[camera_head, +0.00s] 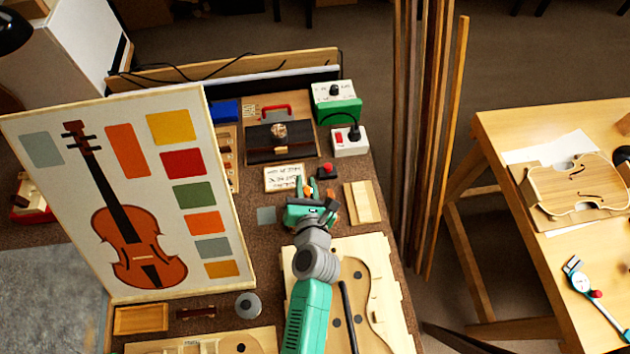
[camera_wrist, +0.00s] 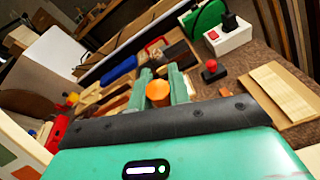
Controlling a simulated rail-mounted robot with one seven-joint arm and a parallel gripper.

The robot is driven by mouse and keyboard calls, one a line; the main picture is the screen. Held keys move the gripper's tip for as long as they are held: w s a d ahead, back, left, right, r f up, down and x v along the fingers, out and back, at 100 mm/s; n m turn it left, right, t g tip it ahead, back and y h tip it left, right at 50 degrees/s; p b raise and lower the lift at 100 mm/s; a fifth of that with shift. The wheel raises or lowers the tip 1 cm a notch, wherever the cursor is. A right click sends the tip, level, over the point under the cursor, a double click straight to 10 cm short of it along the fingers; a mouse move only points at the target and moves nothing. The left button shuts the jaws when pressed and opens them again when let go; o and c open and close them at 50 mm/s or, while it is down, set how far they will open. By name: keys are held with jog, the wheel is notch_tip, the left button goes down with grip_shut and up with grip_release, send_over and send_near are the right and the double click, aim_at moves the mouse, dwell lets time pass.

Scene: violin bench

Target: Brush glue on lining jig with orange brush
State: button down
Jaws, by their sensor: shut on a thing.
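My gripper (camera_head: 313,188) is above the brown bench top, near its middle. In the wrist view, its green fingers (camera_wrist: 161,88) are shut on an orange rounded thing, which looks like the end of the orange brush (camera_wrist: 158,94). The brush's bristles are hidden, and I cannot tell whether they touch anything. A pale wooden board with a violin-shaped outline (camera_head: 378,285), which may be the lining jig, lies on the bench under and to the right of my arm. My arm hides part of it.
A tall panel with a painted violin (camera_head: 188,150) stands left of my gripper. A red button (camera_head: 326,169), a white switch box (camera_head: 351,142) and a green box (camera_head: 337,105) are beyond it. A small pale wood block (camera_head: 362,203) is to the right. Tall wooden strips (camera_head: 440,130) stand beside the bench.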

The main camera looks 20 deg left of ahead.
notch_tip(320, 180, down, 6)
jog(key=b, duration=0.7)
jog(key=shift+f+b, duration=0.3)
jog(key=shift+f, duration=0.4)
dwell(2.2)
jog(key=shift+r, duration=0.15)
notch_tip(320, 180, up, 7)
jog(key=p, duration=0.8)
jog(key=shift+r+p, duration=0.1)
jog(key=shift+p, duration=0.2)
jog(key=shift+d, duration=0.1)
